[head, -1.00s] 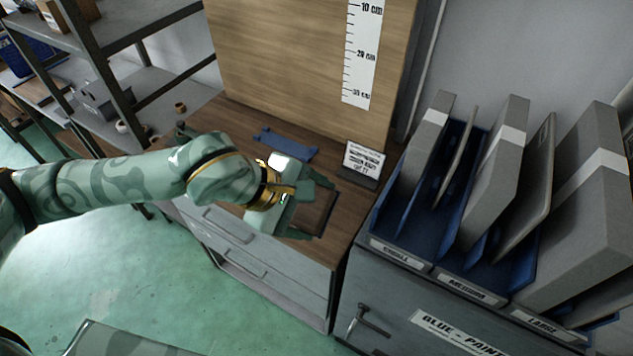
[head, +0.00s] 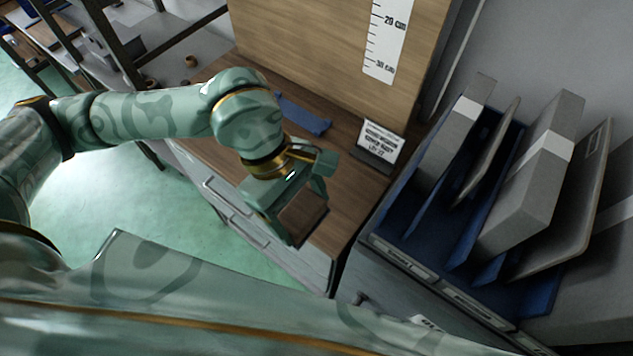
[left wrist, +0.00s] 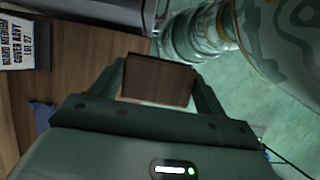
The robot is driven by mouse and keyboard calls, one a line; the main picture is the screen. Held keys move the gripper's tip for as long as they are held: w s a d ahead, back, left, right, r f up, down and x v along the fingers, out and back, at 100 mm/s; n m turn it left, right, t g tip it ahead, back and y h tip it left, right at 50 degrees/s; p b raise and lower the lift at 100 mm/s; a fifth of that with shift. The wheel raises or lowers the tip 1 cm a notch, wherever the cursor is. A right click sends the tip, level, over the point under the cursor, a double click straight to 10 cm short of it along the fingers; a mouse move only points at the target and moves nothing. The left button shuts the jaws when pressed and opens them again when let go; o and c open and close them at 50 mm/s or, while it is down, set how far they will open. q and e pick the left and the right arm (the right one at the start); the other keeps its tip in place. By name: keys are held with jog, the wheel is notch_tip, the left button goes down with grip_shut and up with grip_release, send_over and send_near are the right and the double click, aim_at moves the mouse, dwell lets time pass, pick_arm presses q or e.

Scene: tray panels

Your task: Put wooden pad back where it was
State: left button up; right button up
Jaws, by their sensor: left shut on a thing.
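The wooden pad (head: 302,218) is a small dark brown block. My left gripper (head: 296,212) is shut on it and holds it over the front edge of the wooden cabinet top (head: 345,190). In the left wrist view the pad (left wrist: 158,80) sits between the two fingers, with the cabinet top to its left and the green floor beyond it. I cannot tell the exact gap between pad and top. My right gripper is not in view.
A small sign (head: 379,144) and a blue cloth-like piece (head: 303,115) are on the cabinet top. An upright wooden board with a ruler (head: 387,40) stands behind. A blue divided tray (head: 398,215) with grey panels stands right. Metal shelves (head: 150,45) are at the back left.

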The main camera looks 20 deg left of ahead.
pick_arm(q)
jog(key=w+f, duration=0.3)
jog(key=w, duration=0.1)
jog(key=w+a+f, duration=0.1)
jog(key=w+f, duration=0.1)
jog(key=w, duration=0.2)
jog(key=w+f, duration=0.3)
jog(key=w, duration=0.1)
jog(key=shift+w+a+f+b, duration=0.1)
jog(key=shift+a+f+b, duration=0.1)
jog(key=shift+f+b, duration=0.15)
jog(key=shift+w+f, duration=0.15)
jog(key=shift+w, duration=0.05)
jog(key=shift+w+f, duration=0.15)
jog(key=shift+f, duration=0.75)
jog(key=shift+w+f, duration=0.1)
jog(key=shift+f, duration=0.8)
jog(key=o, duration=1)
jog(key=shift+f, duration=0.1)
jog(key=shift+o, duration=0.2)
jog(key=v, duration=1.2)
